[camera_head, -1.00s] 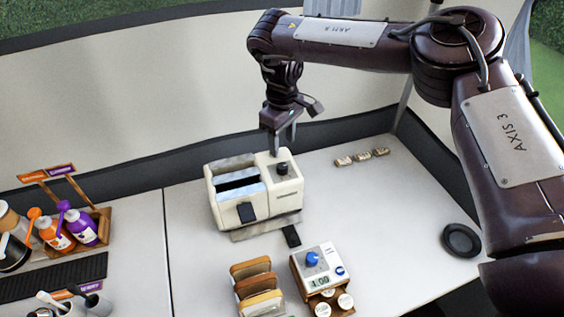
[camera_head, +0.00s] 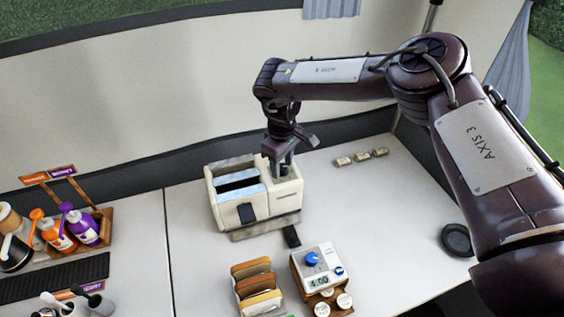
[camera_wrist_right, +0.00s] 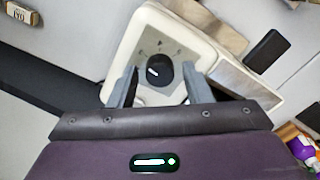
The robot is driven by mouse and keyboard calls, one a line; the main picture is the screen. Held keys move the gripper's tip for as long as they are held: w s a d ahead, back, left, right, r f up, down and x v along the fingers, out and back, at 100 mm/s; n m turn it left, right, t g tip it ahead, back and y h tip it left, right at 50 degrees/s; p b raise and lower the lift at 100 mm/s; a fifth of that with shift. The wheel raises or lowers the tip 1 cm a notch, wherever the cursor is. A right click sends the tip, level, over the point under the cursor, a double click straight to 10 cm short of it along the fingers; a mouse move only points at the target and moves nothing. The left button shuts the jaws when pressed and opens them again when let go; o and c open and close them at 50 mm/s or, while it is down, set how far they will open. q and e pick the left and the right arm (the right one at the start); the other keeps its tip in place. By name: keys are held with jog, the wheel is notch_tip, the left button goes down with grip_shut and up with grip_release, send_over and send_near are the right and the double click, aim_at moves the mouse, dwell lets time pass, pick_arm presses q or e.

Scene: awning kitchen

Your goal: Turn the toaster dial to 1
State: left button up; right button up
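The cream toaster (camera_head: 228,208) stands on the counter, with two slots and a dark lever on its front. Its black dial (camera_wrist_right: 158,73) shows in the right wrist view, with a white pointer line aimed toward the upper left of that picture. Small marks ring the dial on a grey panel, too small to read. My right gripper (camera_head: 283,170) is over the dial end of the toaster and hides the dial in the head view. In the wrist view its two fingers (camera_wrist_right: 160,88) are apart, one on each side of the dial, with gaps visible. My left gripper is out of view.
A timer (camera_head: 317,262) with a blue knob stands in front of the toaster, beside bread slices (camera_head: 258,285) in a rack. Small labelled blocks (camera_head: 361,157) lie at the back right. A bottle caddy (camera_head: 105,222) is at the left.

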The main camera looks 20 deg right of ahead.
jog(key=c, duration=0.8)
jog(key=shift+n, duration=0.4)
jog(key=n, duration=0.3)
jog(key=shift+p, duration=0.35)
jog(key=n, duration=0.3)
jog(key=shift+n, duration=0.3)
jog(key=n, duration=0.6)
jog(key=shift+w, duration=0.1)
jog(key=n+b, duration=0.1)
jog(key=n, duration=0.5)
jog(key=shift+n, duration=0.4)
jog(key=o, duration=1)
